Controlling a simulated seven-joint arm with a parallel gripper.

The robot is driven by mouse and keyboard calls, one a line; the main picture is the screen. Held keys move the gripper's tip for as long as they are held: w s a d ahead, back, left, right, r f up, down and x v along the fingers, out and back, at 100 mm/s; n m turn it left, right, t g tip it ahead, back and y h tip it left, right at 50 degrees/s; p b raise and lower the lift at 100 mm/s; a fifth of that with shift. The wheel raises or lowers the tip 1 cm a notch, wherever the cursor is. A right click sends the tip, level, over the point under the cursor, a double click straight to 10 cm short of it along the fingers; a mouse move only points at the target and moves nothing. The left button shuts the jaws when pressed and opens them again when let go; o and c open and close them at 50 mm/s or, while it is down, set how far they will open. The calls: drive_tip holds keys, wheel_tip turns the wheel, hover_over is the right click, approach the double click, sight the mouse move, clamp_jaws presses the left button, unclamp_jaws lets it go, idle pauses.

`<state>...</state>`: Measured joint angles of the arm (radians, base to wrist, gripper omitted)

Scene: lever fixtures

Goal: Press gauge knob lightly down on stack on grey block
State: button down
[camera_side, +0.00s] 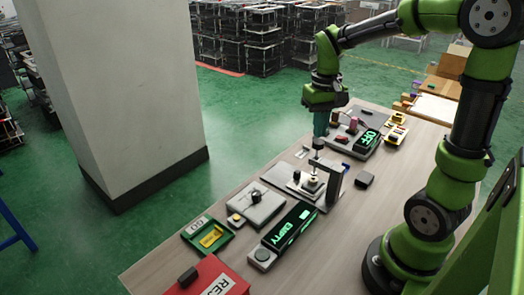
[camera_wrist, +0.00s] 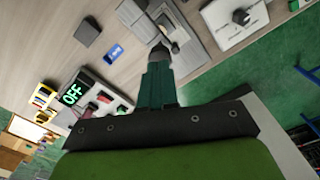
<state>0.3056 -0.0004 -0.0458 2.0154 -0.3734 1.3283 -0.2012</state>
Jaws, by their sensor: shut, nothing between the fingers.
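The gauge stands on the table with a dark upright post and arm (camera_side: 331,180). Its knob (camera_side: 317,144) is at the top of a thin spindle. Below it a small stack (camera_side: 312,184) sits on the grey block (camera_side: 294,182). My gripper (camera_side: 319,136) is shut and empty, pointing down right above the knob. In the wrist view the teal fingertips (camera_wrist: 160,66) overlap the dark knob (camera_wrist: 160,49); I cannot tell if they touch it. The fingers partly hide the gauge, and the spindle's contact with the stack is too small to tell.
A display reading EMPTY (camera_side: 289,227), a grey box with a black knob (camera_side: 256,204), a green tray (camera_side: 207,236) and a red REJECT box (camera_side: 211,279) stand nearer the camera. An OFF display (camera_side: 368,140) stands behind. A dark block (camera_side: 364,179) lies right of the gauge.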

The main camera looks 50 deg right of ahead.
sight(318, 141)
drive_tip(key=shift+f, duration=1.6)
idle(1.6)
drive_tip(key=shift+r, duration=0.15)
wheel_tip(318, 141, up, 10)
idle(0.9)
drive_tip(key=shift+w+a+f+t, duration=0.15)
drive_tip(key=shift+a+f+t, duration=0.45)
drive_tip(key=shift+f, duration=0.25)
drive_tip(key=s+a+n+t+y, duration=0.2)
drive_tip(key=s+a+t, duration=0.4)
drive_tip(key=a, duration=0.7)
drive_tip(key=shift+s+r, duration=0.15)
drive_tip(key=shift+s, duration=0.2)
